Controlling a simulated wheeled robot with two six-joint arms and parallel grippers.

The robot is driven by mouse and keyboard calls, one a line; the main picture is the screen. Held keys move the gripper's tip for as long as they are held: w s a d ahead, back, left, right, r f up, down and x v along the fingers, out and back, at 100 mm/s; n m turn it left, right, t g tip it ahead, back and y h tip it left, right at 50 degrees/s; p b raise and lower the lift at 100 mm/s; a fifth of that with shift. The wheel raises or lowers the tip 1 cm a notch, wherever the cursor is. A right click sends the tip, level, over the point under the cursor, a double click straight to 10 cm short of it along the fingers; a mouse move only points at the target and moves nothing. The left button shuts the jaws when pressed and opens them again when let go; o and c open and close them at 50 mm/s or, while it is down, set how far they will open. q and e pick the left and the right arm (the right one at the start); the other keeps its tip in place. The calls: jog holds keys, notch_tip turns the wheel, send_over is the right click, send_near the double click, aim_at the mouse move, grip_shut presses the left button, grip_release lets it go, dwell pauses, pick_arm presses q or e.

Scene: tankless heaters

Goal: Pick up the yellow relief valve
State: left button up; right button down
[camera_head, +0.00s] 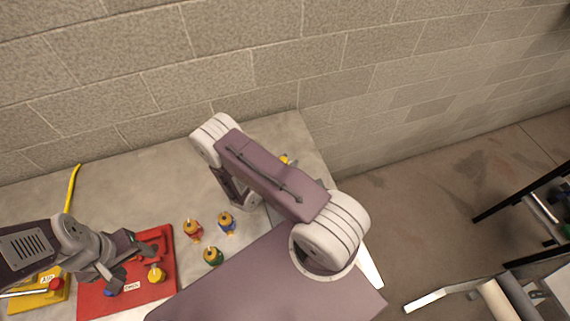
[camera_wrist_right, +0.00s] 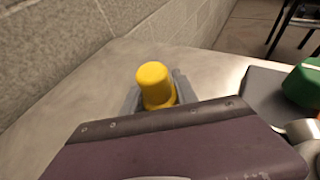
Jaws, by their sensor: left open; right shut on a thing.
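The yellow relief valve (camera_wrist_right: 155,84) stands between the grey fingers of my right gripper (camera_wrist_right: 157,94) in the right wrist view. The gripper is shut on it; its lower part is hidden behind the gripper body. In the head view only a small bit of yellow (camera_head: 284,159) shows behind my right arm, and the right gripper is hidden there. I cannot tell whether the valve is off the table. My left gripper (camera_head: 130,264) is open and empty above the red board at the lower left.
Small valves with red (camera_head: 193,231), blue (camera_head: 227,223) and green (camera_head: 213,256) bodies stand mid-table. The red board (camera_head: 98,302) carries a yellow-topped piece (camera_head: 157,275). A yellow box (camera_head: 38,303) is farther left. A block wall (camera_head: 200,60) closes the back. A green knob (camera_wrist_right: 303,84) shows right.

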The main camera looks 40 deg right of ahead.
notch_tip(320, 180, up, 10)
jog(key=shift+b, duration=0.35)
jog(key=a+f+n+t+y+b, duration=0.1)
jog(key=a+n+t+b, duration=0.2)
jog(key=a, duration=1.1)
jog(key=shift+s+a+n+t+y, duration=0.35)
jog(key=shift+n+t+y, duration=0.05)
jog(key=shift+n, duration=0.1)
